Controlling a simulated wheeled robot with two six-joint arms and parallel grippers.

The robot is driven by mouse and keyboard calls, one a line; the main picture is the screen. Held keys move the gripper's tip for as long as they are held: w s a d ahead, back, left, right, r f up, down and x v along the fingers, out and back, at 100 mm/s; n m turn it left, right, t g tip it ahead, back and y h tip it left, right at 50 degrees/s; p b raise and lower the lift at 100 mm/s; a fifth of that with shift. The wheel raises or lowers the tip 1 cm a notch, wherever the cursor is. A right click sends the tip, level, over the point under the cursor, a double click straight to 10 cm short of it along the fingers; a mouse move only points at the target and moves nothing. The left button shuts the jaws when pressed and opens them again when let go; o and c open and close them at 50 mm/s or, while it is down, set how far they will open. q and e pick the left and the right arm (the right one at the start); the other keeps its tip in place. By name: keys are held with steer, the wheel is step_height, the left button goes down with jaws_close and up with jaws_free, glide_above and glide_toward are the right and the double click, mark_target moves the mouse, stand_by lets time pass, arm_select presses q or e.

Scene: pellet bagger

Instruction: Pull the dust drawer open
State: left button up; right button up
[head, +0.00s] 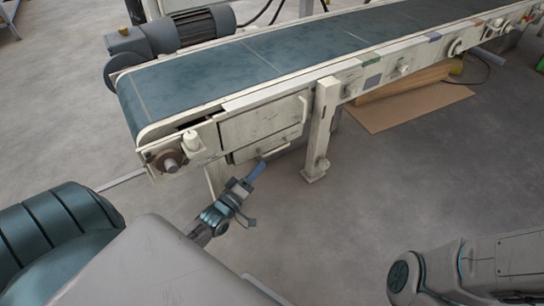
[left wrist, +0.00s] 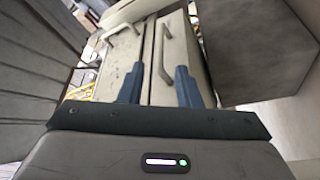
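The dust drawer is the narrow pale front (head: 247,151) low under the near end of the conveyor, below a larger door. Its bar handle (head: 275,150) runs along the front; in the left wrist view the handle (left wrist: 164,55) stands upright in the picture. The drawer looks shut. My left gripper (head: 258,170) is just in front of the drawer, below the handle. In the left wrist view its two blue fingers (left wrist: 159,82) are spread wide, with the handle showing between and beyond them. Nothing is held. My right gripper is out of view.
The larger door (head: 260,122) above the drawer has its own handle (head: 303,110), also seen in the left wrist view (left wrist: 124,28). A conveyor leg (head: 320,130) stands right of the drawer. Cardboard (head: 410,108) lies under the belt. The floor in front is clear.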

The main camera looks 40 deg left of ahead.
mark_target(272, 152)
arm_select(q)
steer(key=b+x, duration=0.3)
steer(key=x, duration=0.4)
steer(key=shift+w+f, duration=0.1)
steer(key=shift+w, duration=0.05)
steer(key=shift+w+r, duration=0.2)
steer(key=shift+w, duration=0.25)
jaws_close()
